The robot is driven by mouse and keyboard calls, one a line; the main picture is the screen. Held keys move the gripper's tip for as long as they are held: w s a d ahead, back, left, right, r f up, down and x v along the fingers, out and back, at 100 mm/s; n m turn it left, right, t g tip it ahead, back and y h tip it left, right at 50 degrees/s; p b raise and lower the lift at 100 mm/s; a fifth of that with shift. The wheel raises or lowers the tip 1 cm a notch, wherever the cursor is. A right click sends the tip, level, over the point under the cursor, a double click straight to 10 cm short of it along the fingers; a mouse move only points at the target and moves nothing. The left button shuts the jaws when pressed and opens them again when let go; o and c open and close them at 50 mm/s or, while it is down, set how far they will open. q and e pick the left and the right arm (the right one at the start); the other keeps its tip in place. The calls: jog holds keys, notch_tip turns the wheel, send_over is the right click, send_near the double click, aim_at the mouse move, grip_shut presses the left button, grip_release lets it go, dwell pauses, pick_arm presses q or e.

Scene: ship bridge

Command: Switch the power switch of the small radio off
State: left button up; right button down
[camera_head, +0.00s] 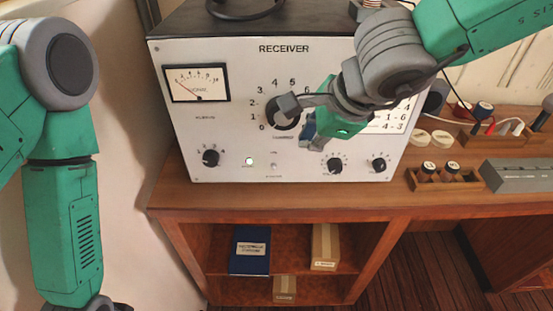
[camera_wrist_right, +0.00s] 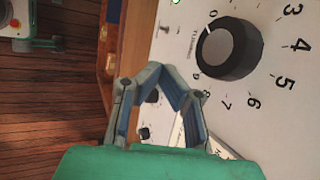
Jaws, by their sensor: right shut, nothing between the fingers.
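The radio is a white panel marked RECEIVER (camera_head: 215,130) with a dark top, standing on a wooden desk.
Smaller knobs (camera_head: 210,158) and (camera_head: 334,166) flank the lamp and switch. A meter (camera_head: 197,83) is at upper left. A wooden rack (camera_head: 440,180) and a grey box (camera_head: 520,175) stand right on the desk. The shelf below holds a blue binder (camera_head: 250,250) and boxes.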

jog(key=b, duration=0.2)
send_near(273, 167)
jog(key=f, duration=0.1)
jog(key=b+x, duration=0.1)
jog(key=x, duration=0.5)
jog(key=shift+w+d+r, duration=0.1)
jog(key=shift+w, duration=0.05)
jog(key=shift+w+f, duration=0.2)
jog(key=shift+f, duration=0.2)
pick_arm(q)
notch_tip(273, 167, down, 4)
jog(key=shift+w+a+r, duration=0.15)
jog(key=shift+r, duration=0.05)
pick_arm(e)
jog(key=shift+a, duration=0.2)
pick_arm(q)
jog(key=shift+a, duration=0.25)
pick_arm(e)
jog(key=shift+a, duration=0.25)
